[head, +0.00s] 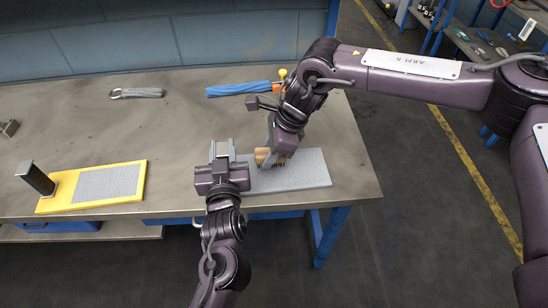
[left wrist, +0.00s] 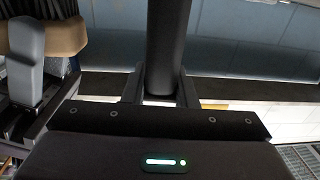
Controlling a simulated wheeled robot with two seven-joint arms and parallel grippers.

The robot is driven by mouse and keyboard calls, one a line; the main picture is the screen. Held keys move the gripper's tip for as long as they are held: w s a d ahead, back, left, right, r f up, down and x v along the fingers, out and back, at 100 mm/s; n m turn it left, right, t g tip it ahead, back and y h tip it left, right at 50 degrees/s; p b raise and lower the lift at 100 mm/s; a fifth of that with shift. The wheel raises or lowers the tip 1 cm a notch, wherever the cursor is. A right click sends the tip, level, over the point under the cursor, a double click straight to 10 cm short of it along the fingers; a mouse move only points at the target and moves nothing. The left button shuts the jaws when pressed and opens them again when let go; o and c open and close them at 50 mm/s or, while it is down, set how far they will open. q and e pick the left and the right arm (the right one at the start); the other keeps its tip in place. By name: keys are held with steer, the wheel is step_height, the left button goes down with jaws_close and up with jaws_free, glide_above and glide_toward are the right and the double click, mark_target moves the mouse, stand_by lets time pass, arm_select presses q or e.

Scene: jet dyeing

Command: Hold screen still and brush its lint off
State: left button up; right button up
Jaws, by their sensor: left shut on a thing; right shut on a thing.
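A grey speckled screen (head: 308,172) lies flat near the table's front right edge. My left gripper (head: 221,150) is over its left end, shut on a dark upright post (left wrist: 168,40), which shows between the fingers in the left wrist view. My right gripper (head: 272,146) is shut on a tan brush (head: 263,157) with dark bristles, low over the screen's left part. I cannot tell whether the bristles touch it. The brush's tan body (left wrist: 62,36) also shows in the left wrist view. My left gripper hides the screen's left end. Lint cannot be made out.
A yellow plate (head: 133,169) with a grey speckled panel and a dark post (head: 36,178) lies at the left. The table's (head: 190,120) middle is clear.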

steer(key=shift+s+r, duration=0.15)
steer(key=shift+r, duration=2.6)
steer(key=shift+d, duration=0.1)
arm_select(q)
steer(key=o, duration=1.1)
steer(key=shift+s, duration=0.1)
steer(key=s, duration=1.2)
steer(key=shift+d, duration=0.35)
steer(key=shift+w, duration=0.1)
